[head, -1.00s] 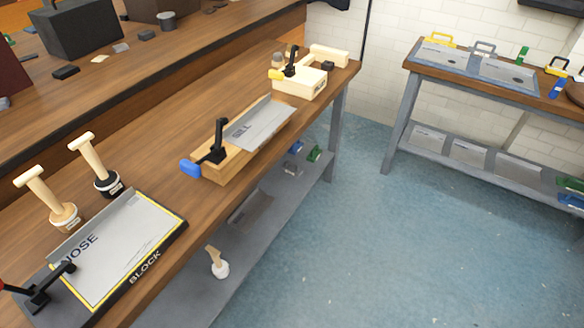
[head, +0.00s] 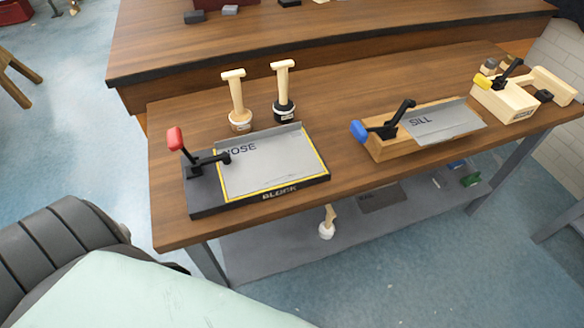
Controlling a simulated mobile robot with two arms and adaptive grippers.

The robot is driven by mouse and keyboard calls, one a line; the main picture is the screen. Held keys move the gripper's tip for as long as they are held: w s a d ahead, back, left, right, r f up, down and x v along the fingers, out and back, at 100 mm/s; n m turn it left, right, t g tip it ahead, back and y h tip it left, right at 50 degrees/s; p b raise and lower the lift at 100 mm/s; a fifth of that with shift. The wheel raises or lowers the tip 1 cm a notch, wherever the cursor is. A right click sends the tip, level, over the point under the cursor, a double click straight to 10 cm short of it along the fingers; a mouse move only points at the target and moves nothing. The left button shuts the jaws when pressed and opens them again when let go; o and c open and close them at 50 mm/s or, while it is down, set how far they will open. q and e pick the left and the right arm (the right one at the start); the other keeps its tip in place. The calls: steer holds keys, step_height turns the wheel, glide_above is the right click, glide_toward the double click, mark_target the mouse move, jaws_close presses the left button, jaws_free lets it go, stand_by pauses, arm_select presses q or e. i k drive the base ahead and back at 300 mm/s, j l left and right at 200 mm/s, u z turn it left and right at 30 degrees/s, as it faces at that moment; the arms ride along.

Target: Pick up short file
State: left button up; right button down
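I cannot make out anything that is clearly a short file. Two upright tools with T-shaped wooden handles stand on the near wooden bench in the head view: one with a pale round base (head: 239,100) and one with a black round base (head: 284,90). A small wooden-handled tool with a white round head (head: 327,222) is on the grey lower shelf. Neither of my grippers is in view.
The bench (head: 215,85) holds a black block fixture (head: 205,203) with a NOSE sheet, a wooden fixture (head: 383,149) with a SILL sheet, and a pale wooden fixture (head: 505,101). A dark ribbed form (head: 62,245) and pale green panel (head: 150,295) fill the lower left.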

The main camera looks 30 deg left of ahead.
mark_target(443, 186)
steer(key=u, duration=0.45)
steer(key=l+u, duration=0.4)
steer(key=i+l+u, duration=0.1)
steer(key=l+u, duration=0.7)
steer(key=k+j, duration=0.05)
steer(key=j, duration=0.05)
